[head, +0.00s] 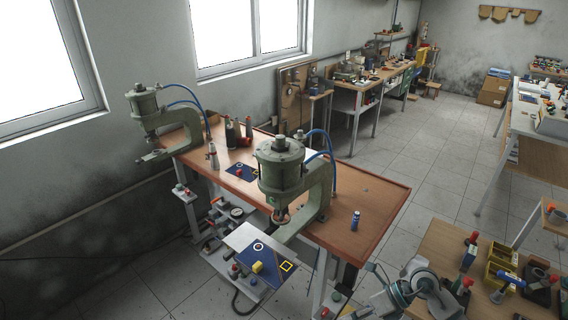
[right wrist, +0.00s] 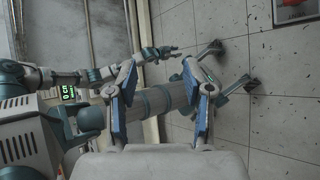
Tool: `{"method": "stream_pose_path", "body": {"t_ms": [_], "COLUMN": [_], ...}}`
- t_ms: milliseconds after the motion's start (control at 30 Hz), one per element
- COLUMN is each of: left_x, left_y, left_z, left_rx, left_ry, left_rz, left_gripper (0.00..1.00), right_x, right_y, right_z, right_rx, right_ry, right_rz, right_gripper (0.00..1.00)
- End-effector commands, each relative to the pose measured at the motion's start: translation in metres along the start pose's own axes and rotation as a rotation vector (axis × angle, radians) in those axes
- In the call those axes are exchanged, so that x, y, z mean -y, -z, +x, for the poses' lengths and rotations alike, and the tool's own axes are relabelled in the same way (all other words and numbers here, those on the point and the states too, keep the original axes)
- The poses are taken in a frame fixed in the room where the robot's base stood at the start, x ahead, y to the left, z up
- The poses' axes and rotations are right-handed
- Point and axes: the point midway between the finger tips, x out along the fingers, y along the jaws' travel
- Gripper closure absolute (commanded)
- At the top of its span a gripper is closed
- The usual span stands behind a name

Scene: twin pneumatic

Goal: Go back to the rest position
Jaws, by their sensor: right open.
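In the right wrist view my right gripper (right wrist: 158,64) has its two blue-padded fingers spread wide, with nothing between them. Behind the fingers are white and teal parts of my own body. A slim white and teal limb of mine ends further off, beyond the fingers; I cannot tell whether it is my left gripper. In the head view part of my arm shows at the bottom right, near the small wooden table (head: 440,240). No left arm comes in from the left there.
Two green pneumatic presses (head: 284,170) (head: 148,108) stand at the brown workbench (head: 365,195). A plate (head: 250,238) before the nearer press carries a ring and yellow pieces. A blue bottle (head: 356,221) stands on the bench. Tiled floor (head: 440,165) is free between.

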Motion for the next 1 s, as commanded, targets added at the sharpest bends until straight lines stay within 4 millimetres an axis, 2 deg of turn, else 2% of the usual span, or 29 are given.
{"method": "stream_pose_path", "body": {"t_ms": [33, 100, 167, 200, 267, 300, 367, 400, 467, 500, 567, 600, 667, 700, 767, 833, 933, 1000], "left_x": [0.0, 0.0, -0.001, -0.001, -0.001, -0.002, -0.002, -0.002, -0.003, -0.003, -0.004, -0.004, -0.004, -0.004, -0.003, -0.003, -0.002, -0.002], "left_y": [-0.001, -0.003, -0.005, -0.006, -0.008, -0.009, -0.011, -0.013, -0.015, -0.017, -0.018, -0.018, -0.018, -0.018, -0.017, -0.015, -0.011, -0.008], "left_z": [0.0, 0.0, 0.0, 0.0, 0.0, 0.0, 0.0, 0.0, 0.0, 0.0, 0.0, 0.0, 0.0, 0.0, 0.0, 0.0, 0.0, 0.0], "left_rx": [0.001, 0.004, 0.006, 0.008, 0.011, 0.013, 0.015, 0.017, 0.02, 0.022, 0.024, 0.024, 0.024, 0.024, 0.022, 0.02, 0.015, 0.012], "left_ry": [0.0, -0.001, -0.001, -0.001, -0.002, -0.002, -0.003, -0.003, -0.004, -0.004, -0.004, -0.005, -0.004, -0.004, -0.004, -0.004, -0.003, -0.002], "left_rz": [0.0, 0.0, 0.0, 0.0, 0.0, 0.0, 0.0, 0.0, 0.0, 0.0, 0.0, 0.0, 0.0, 0.0, 0.0, 0.0, 0.0, 0.0], "left_gripper": [0.6, 0.6, 0.6, 0.6, 0.6, 0.6, 0.6, 0.6, 0.6, 0.6, 0.6, 0.6, 0.6, 0.6, 0.6, 0.6, 0.6, 0.6], "right_x": [0.0, 0.004, 0.023, 0.045, 0.091, 0.121, 0.163, 0.189, 0.226, 0.248, 0.277, 0.295, 0.317, 0.329, 0.343, 0.355, 0.361, 0.359], "right_y": [-0.012, -0.038, -0.059, -0.07, -0.075, -0.07, -0.057, -0.043, -0.019, 0.0, 0.031, 0.054, 0.09, 0.116, 0.154, 0.201, 0.271, 0.318], "right_z": [0.018, 0.035, 0.044, 0.049, 0.055, 0.06, 0.069, 0.077, 0.09, 0.101, 0.117, 0.129, 0.147, 0.161, 0.18, 0.204, 0.237, 0.261], "right_rx": [0.087, 0.26, 0.441, 0.57, 0.756, 0.857, 0.982, 1.053, 1.147, 1.202, 1.276, 1.32, 1.377, 1.411, 1.456, 1.497, 1.539, 1.555], "right_ry": [-0.127, -0.318, -0.475, -0.566, -0.662, -0.696, -0.722, -0.727, -0.719, -0.706, -0.678, -0.653, -0.609, -0.573, -0.516, -0.438, -0.307, -0.208], "right_rz": [0.074, 0.217, 0.391, 0.532, 0.756, 0.889, 1.069, 1.181, 1.342, 1.444, 1.592, 1.688, 1.827, 1.919, 2.052, 2.2, 2.409, 2.548], "right_gripper": [0.49, 0.49, 0.49, 0.49, 0.49, 0.49, 0.49, 0.49, 0.49, 0.49, 0.49, 0.49, 0.49, 0.49, 0.49, 0.49, 0.49, 0.49]}}
